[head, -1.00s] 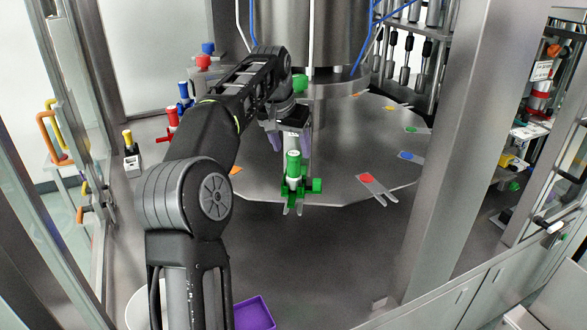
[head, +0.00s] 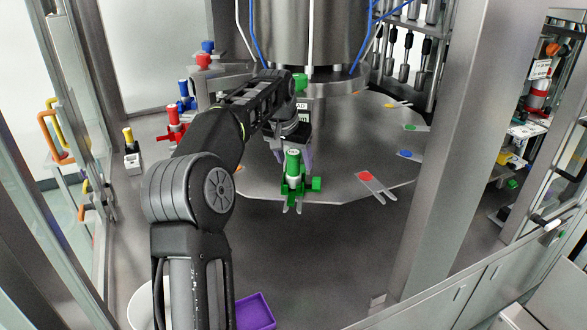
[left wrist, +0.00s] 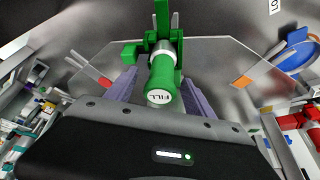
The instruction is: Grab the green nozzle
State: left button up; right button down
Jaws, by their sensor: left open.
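The green nozzle (head: 293,170) stands upright at the front edge of the round metal plate (head: 335,185), with a green cap, a white band and green side blocks. In the left wrist view the green nozzle (left wrist: 165,75) shows its round end marked "FILL". My left gripper (head: 292,152) is open just behind the nozzle. In the left wrist view the purple-grey fingers of my left gripper (left wrist: 160,95) lie on either side of the nozzle, with gaps visible. I cannot tell whether either finger touches it. My right gripper is not in view.
Red (head: 173,124) and blue (head: 184,93) nozzles stand at the left. A yellow-topped piece (head: 129,145) is farther left. A purple tray (head: 254,311) lies at the bottom. A metal post (head: 440,160) rises at the right. The floor in front of the plate is clear.

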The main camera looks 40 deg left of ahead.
pick_arm(q)
jog(key=x, duration=0.2)
jog(key=shift+w+f, duration=0.15)
jog(key=shift+f, duration=0.05)
jog(key=shift+c, duration=0.3)
grip_shut()
dwell(0.6)
